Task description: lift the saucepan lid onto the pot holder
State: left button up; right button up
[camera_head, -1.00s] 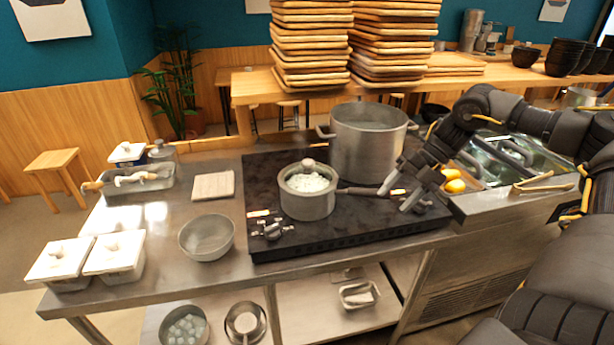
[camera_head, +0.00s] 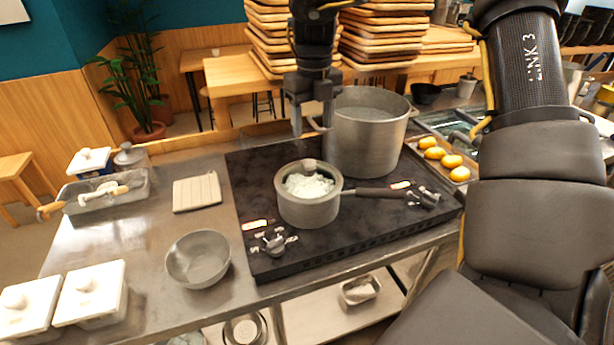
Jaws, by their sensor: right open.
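The saucepan (camera_head: 308,210) stands on the black stove top, its handle pointing right. Its see-through lid (camera_head: 291,178) with a round knob (camera_head: 310,165) sits on it, and white food shows through. The pot holder (camera_head: 197,192), a pale square, lies flat on the steel counter left of the stove and is bare. My right gripper (camera_head: 311,128) is open and empty, pointing down above and behind the lid knob, in front of the tall pot. It does not touch the lid. My left gripper is not in view.
A tall steel pot (camera_head: 366,140) stands behind the saucepan, close to my right gripper. A metal bowl (camera_head: 198,258) sits in front of the pot holder. White-lidded containers (camera_head: 92,290) stand at the left. Stacked wooden trays (camera_head: 385,35) rise behind.

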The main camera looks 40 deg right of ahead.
aim_at(309, 162)
notch_tip(309, 162, down, 3)
jog(key=shift+a+f, duration=0.1)
jog(key=shift+w+f, duration=0.15)
jog(key=shift+f, duration=0.65)
jog(key=shift+f+p, duration=0.35)
jog(key=shift+p, duration=0.15)
jog(key=f, duration=0.1)
jog(key=f+p, duration=0.1)
jog(key=f, duration=0.1)
jog(key=shift+w+a+f, duration=0.15)
jog(key=shift+w+f, duration=0.1)
jog(key=shift+f, duration=0.5)
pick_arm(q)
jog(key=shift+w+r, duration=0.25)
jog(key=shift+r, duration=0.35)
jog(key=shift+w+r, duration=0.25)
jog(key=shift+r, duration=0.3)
pick_arm(e)
jog(key=shift+c, duration=1.2)
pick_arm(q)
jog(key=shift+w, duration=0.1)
pick_arm(e)
grip_shut()
